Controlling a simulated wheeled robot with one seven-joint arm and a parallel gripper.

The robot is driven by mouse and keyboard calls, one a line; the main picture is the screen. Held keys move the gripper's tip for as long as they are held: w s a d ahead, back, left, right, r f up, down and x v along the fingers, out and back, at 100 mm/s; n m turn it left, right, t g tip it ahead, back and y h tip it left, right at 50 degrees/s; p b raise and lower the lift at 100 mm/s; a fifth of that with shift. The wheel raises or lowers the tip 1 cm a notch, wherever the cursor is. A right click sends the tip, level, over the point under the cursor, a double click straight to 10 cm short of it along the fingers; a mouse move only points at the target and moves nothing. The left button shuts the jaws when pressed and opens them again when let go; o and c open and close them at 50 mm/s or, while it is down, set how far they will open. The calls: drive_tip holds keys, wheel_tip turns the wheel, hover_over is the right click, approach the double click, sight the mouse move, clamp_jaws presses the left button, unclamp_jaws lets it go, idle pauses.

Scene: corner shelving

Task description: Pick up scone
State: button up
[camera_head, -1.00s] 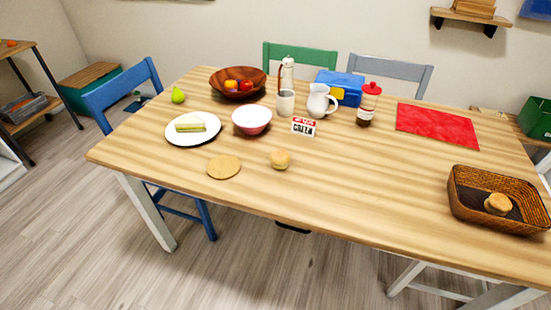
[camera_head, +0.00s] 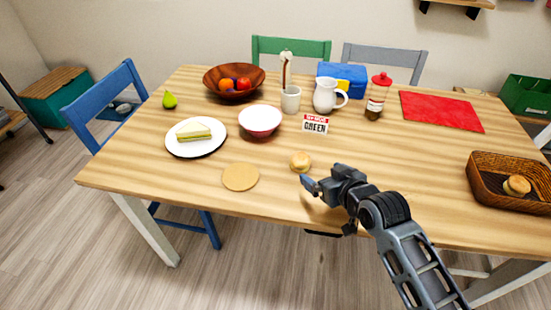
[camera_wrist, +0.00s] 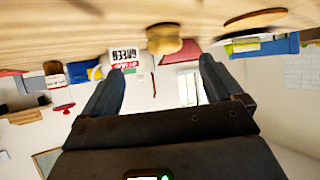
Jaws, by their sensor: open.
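A small round golden-brown scone (camera_head: 301,161) sits on the wooden table near its front edge, left of my gripper in the head view. It also shows in the wrist view (camera_wrist: 164,40), upside down, near the top and between the lines of the two fingers. My gripper (camera_head: 310,184) is open and empty, just in front of this scone and apart from it. Its two fingers also show in the wrist view (camera_wrist: 160,76). A second similar round bun (camera_head: 517,185) lies in the woven basket (camera_head: 483,197) at the right.
A round tan coaster (camera_head: 240,178) lies left of the scone. Behind are a sign card (camera_head: 316,124), a bowl (camera_head: 260,121), a mug (camera_head: 291,100) and a white pitcher (camera_head: 325,95). A plate (camera_head: 178,150) holds a sandwich. The table between my arm and basket is clear.

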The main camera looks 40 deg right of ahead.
sight(303, 160)
drive_tip(key=w, duration=0.3)
drive_tip(key=shift+d+r, duration=0.2)
drive_tip(key=shift+w+d+f, duration=0.1)
drive_tip(key=shift+w+f, duration=0.05)
drive_tip(key=shift+w, duration=0.2)
drive_tip(key=shift+f+p+x, duration=0.25)
drive_tip(key=shift+p+x, duration=0.05)
drive_tip(key=shift+x, duration=3.2)
drive_tip(key=shift+s, duration=0.1)
drive_tip(key=c, duration=1.1)
drive_tip(key=shift+r, duration=0.1)
drive_tip(key=shift+c, duration=0.2)
